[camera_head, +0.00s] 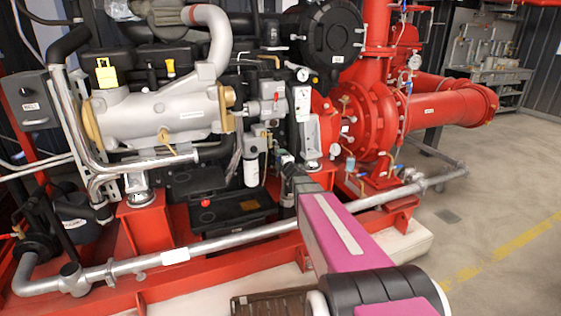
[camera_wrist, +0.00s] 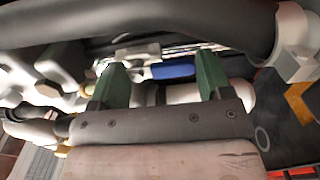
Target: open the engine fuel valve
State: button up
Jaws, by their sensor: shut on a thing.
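In the wrist view, my gripper (camera_wrist: 160,76) shows two green fingers set well apart. A blue lever handle (camera_wrist: 173,71) lies between the fingertips, with a pale metal fitting (camera_wrist: 135,58) at its left end. The handle looks like that of the engine fuel valve, and the gripper is shut on it. The exact contact at the fingertips is hard to see. In the head view, my gripper (camera_head: 289,166) is small and dark among the engine fittings, and the valve cannot be made out clearly there.
A thick dark hose (camera_wrist: 150,18) crosses close above the fingers in the wrist view. A red pump (camera_head: 372,115) stands right of the gripper. Floor at the right is clear.

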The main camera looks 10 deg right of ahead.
dwell(0.5)
jog(key=o, duration=0.9)
jog(key=shift+s, duration=0.15)
jog(key=s, duration=0.3)
jog(key=s+d, duration=0.1)
jog(key=s, duration=0.3)
jog(key=s+d, duration=0.1)
jog(key=s, duration=0.2)
jog(key=shift+s, duration=0.2)
jog(key=shift+d+f, duration=0.1)
